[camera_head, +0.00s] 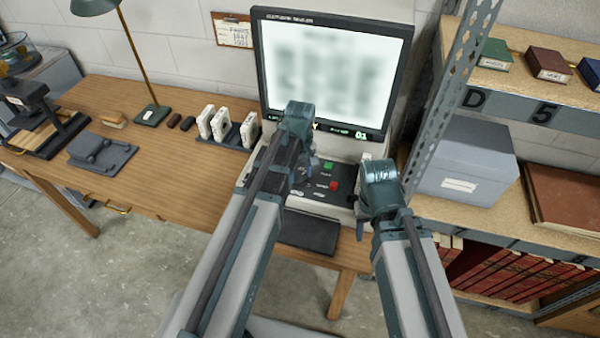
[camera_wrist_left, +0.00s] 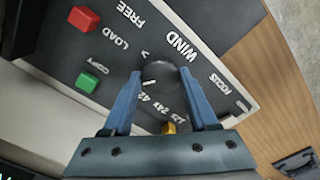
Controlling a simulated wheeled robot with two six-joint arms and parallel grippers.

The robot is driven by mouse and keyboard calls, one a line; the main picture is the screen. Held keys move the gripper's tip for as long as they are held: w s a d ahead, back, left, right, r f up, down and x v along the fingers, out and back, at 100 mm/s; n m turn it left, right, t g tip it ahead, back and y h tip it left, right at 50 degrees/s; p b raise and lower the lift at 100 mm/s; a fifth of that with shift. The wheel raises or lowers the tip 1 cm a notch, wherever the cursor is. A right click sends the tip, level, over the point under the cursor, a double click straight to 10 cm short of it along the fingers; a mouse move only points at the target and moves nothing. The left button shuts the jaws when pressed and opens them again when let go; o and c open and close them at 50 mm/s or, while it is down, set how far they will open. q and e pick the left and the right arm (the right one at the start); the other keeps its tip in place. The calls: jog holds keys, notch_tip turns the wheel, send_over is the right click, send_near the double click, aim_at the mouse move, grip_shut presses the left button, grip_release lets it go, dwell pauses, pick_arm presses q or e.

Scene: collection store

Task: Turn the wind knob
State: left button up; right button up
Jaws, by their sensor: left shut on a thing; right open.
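The wind knob (camera_wrist_left: 160,76) is a round black knob on the dark control panel, below the word WIND in the left wrist view. My left gripper (camera_wrist_left: 160,82) has its two blue fingers on either side of the knob and is shut on it. In the head view my left gripper (camera_head: 303,165) reaches down over the panel (camera_head: 318,188) and hides the knob. My right gripper (camera_head: 364,205) is to the right of the panel, apart from it; its fingers are hard to make out there.
A green button (camera_wrist_left: 88,83), a red button (camera_wrist_left: 84,18) and a yellow piece (camera_wrist_left: 168,128) sit near the knob. The reader's screen (camera_head: 335,70) stands behind the panel. A metal shelf post (camera_head: 455,85) rises close to my right arm. White boxes (camera_head: 222,124) stand at left.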

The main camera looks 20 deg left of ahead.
aim_at(300, 176)
pick_arm(q)
jog(key=m, duration=1)
jog(key=shift+m, duration=0.3)
dwell(0.4)
jog(key=o, duration=1.4)
jog(key=shift+c, duration=0.2)
notch_tip(300, 176, up, 14)
jog(key=p, duration=1.3)
jog(key=shift+p, duration=0.4)
